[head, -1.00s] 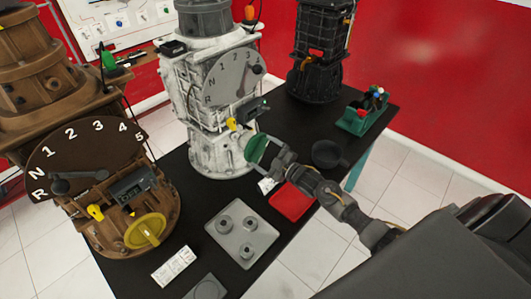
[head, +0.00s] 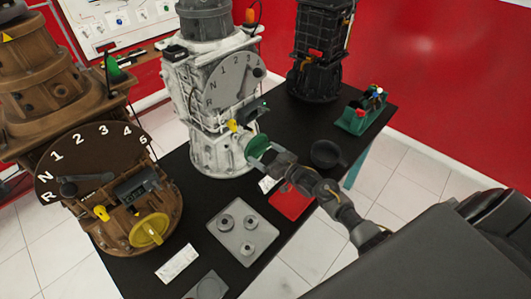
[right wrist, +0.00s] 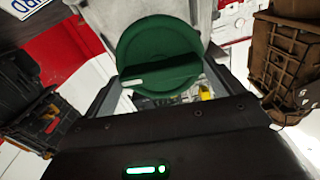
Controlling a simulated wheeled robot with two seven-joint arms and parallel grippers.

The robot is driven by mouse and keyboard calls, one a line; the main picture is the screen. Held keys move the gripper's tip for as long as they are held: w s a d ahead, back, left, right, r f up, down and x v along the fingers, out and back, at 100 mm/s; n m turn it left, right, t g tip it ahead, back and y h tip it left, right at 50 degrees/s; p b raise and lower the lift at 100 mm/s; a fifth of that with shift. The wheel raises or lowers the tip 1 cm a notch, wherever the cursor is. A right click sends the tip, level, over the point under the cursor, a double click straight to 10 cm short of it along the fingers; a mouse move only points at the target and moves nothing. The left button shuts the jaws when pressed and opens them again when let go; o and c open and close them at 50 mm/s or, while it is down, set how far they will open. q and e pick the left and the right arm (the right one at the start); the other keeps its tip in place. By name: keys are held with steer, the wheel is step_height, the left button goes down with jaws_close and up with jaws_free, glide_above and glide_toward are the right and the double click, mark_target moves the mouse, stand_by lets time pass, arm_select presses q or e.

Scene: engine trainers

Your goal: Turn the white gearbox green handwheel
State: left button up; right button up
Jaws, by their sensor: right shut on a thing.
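The white gearbox (head: 208,95) stands upright on the black table, with a grey numbered dial on its front. Its green handwheel (head: 257,145) sits low on the front side. My right gripper (head: 268,155) reaches it from the lower right and is shut on the handwheel. In the right wrist view the handwheel (right wrist: 160,55) is a round green disc with a raised bar across it, tilted slightly, and a small white mark at the bar's left end. The fingers are partly hidden behind the wrist housing. My left gripper is not in view.
A brown gearbox (head: 95,185) with a yellow handwheel (head: 147,230) stands at the left. A black gearbox (head: 318,60) stands at the back. A grey tray (head: 243,246), a red tray (head: 290,203), a black round dish (head: 326,153) and a green holder (head: 360,117) lie on the table (head: 285,125).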

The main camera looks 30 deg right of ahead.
steer(key=shift+m, duration=0.6)
steer(key=o, duration=0.7)
steer(key=shift+c, duration=0.2)
steer(key=b+v, duration=0.2)
steer(key=v, duration=0.8)
steer(key=shift+s, duration=0.35)
steer(key=shift+d, duration=0.15)
